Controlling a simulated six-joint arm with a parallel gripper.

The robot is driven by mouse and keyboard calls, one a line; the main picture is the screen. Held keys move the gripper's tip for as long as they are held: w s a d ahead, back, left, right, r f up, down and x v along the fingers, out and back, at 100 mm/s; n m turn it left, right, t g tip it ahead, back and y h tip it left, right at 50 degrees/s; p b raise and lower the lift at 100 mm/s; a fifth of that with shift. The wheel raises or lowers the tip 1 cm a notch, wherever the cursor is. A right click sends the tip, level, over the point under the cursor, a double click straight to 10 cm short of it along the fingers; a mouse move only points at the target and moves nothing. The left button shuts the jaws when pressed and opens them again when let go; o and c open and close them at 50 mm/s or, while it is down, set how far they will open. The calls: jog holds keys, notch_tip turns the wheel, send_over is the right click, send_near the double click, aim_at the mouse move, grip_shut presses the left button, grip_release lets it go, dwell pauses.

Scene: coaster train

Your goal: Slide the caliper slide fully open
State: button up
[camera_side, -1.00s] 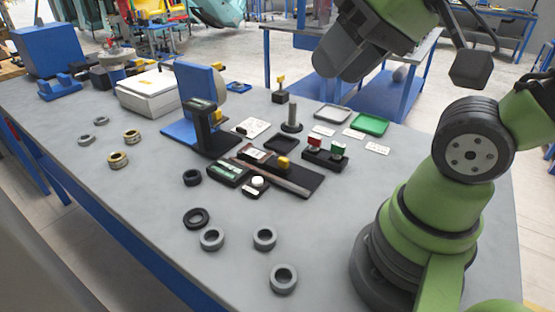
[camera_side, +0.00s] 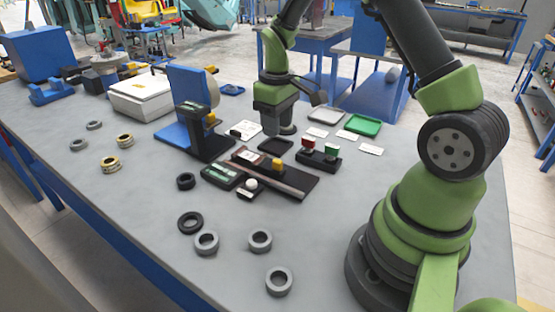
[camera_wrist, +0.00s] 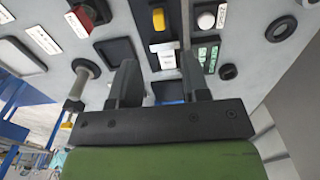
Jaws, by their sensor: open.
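The caliper lies on a dark base plate (camera_side: 301,181) mid-table, with a long metal beam (camera_side: 278,184) along it. A yellow thumb piece (camera_side: 277,158) stands on its slide; in the wrist view the yellow piece (camera_wrist: 158,18) is at top centre, with a white label (camera_wrist: 163,52) nearer my fingers. My gripper (camera_side: 277,120) points down behind the caliper in the side view. Its two fingers (camera_wrist: 160,78) are apart in the wrist view, and I see nothing held between them. How far the slide stands along the beam is hard to tell.
A round post (camera_wrist: 86,70) stands close beside one finger. Loose rings (camera_side: 260,240) lie near the front edge.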

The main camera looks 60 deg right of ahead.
aim_at(277, 161)
notch_tip(277, 161, down, 10)
jog(key=shift+f, duration=0.1)
dwell(0.4)
